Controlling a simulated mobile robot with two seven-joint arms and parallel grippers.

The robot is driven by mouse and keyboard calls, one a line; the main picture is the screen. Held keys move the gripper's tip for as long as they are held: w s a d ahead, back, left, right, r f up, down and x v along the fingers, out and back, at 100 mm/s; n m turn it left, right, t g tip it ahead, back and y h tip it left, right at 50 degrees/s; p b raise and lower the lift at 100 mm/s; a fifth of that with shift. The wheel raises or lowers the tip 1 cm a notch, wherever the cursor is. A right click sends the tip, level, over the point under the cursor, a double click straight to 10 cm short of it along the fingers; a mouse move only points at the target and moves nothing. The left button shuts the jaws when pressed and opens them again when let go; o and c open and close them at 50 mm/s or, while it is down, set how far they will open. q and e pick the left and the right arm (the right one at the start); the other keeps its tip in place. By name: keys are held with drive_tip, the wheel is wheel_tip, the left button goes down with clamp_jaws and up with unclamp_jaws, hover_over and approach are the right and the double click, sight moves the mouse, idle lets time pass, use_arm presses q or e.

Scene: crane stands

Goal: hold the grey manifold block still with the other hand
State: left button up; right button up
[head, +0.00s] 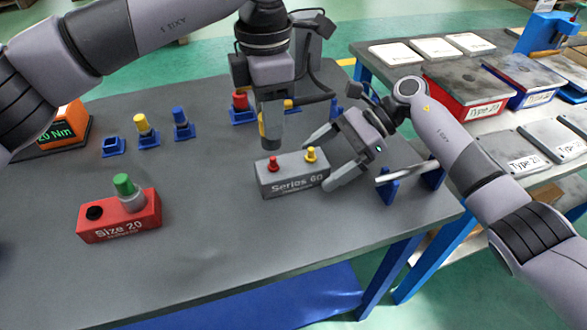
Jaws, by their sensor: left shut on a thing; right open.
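The grey manifold block (291,184), marked "Series 60", lies on the grey table. It has a red plug (272,163) at its left and a yellow plug (311,154) at its right on top. My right gripper (318,165) is open at the block's right end, one finger behind it and one at its front right. I cannot tell whether the fingers touch it. My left gripper (270,137) points down just behind and above the block's left part. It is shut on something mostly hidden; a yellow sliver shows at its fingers.
A red block (120,226) marked "Size 20" with a green-topped plug stands front left. Blue holders, some with coloured plugs, stand behind, near an orange "20 Nm" device (65,125). A silver rod (407,172) rests on blue stands right. The table's front middle is clear.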

drive_tip(key=v, duration=1.1)
drive_tip(key=shift+d+r, duration=0.1)
drive_tip(key=shift+d, duration=0.05)
use_arm(q)
drive_tip(key=shift+r+p, duration=0.3)
drive_tip(key=shift+r, duration=0.1)
drive_tip(key=shift+r+p, duration=1.25)
drive_tip(key=shift+r, duration=0.4)
use_arm(e)
wheel_tip(320, 180, up, 3)
drive_tip(key=shift+d+r, duration=0.1)
use_arm(q)
drive_tip(key=shift+a+f, duration=0.1)
